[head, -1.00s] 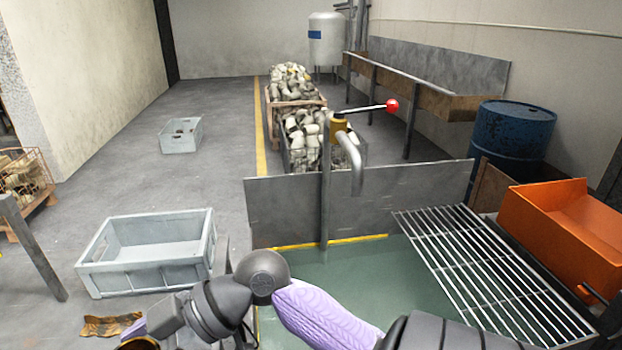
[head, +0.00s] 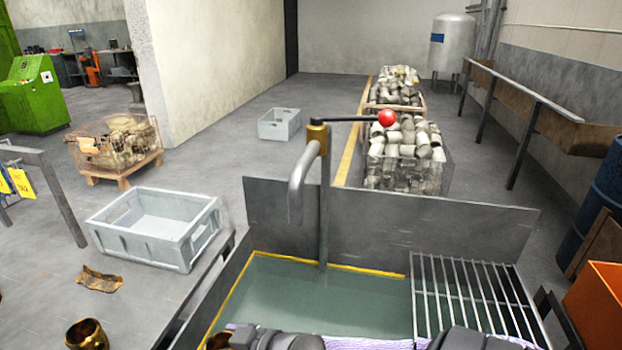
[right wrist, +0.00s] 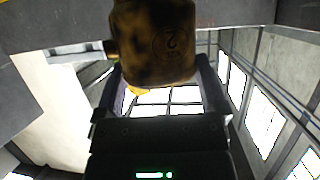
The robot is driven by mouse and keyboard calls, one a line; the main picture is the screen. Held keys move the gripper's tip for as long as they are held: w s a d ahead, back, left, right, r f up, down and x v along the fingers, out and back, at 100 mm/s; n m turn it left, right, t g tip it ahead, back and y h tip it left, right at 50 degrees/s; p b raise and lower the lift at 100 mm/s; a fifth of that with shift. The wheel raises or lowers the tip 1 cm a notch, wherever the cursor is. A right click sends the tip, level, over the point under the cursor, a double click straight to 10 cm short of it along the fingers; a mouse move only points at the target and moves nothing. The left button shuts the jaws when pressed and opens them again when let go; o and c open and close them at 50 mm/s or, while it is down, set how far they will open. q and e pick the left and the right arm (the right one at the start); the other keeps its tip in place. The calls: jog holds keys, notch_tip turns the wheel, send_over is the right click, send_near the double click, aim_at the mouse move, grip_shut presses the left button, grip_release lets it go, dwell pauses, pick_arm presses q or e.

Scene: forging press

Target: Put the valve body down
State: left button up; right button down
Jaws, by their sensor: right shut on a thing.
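The valve body (right wrist: 158,40) is a dark brassy, brown-stained casting with a circled mark, large at the top of the right wrist view. My right gripper (right wrist: 158,72) has a finger on each side of it and is shut on it. In the head view, my right arm lies across the bottom edge. A small brown brassy piece (head: 220,341) shows there beside its dark end, mostly cut off; I cannot tell for certain that it is the held body. My left gripper is not in view.
A green-floored tank (head: 340,297) with a grey back plate (head: 400,225), a tap (head: 322,200) and a bar rack (head: 470,295) lies ahead. A grey crate (head: 150,245), brown scrap (head: 100,280) and a brassy hollow part (head: 87,335) are at left. An orange bin (head: 597,310) stands right.

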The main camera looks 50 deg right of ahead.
jog(key=s+f, duration=0.1)
jog(key=s+f+n+y, duration=0.1)
jog(key=shift+a+f, duration=0.35)
jog(key=shift+a, duration=0.05)
notch_tip(320, 180, down, 10)
jog(key=b, duration=0.6)
jog(key=shift+f, duration=0.1)
grip_release()
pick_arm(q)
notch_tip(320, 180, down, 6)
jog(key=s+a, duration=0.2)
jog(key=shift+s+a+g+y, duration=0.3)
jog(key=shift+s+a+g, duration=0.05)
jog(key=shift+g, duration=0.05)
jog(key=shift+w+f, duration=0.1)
